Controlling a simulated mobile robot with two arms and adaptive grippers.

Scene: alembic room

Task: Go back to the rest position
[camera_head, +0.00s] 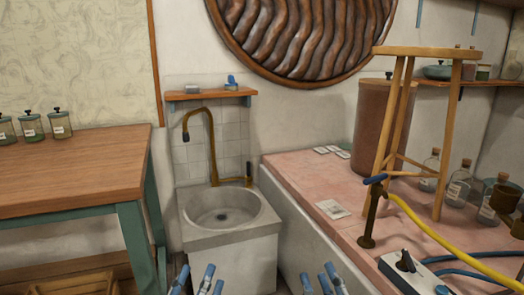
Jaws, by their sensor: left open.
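My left gripper (195,280) shows at the bottom edge, in front of the sink. Its blue fingertips stand apart, and it is open with nothing seen between them. My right gripper (320,283) shows at the bottom edge to the right of it, in front of the low white-sided counter. Only its blue fingertips are in view, close together, and I cannot tell whether it is open or shut. The rest of both grippers is cut off by the frame.
A stone sink (229,212) with a brass tap stands ahead. A wooden table (85,165) with jars is at left. A pink-topped counter (310,183) at right bears a stool (428,51), a brown vessel (370,120), bottles, a yellow hose (432,236) and a power strip (412,273).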

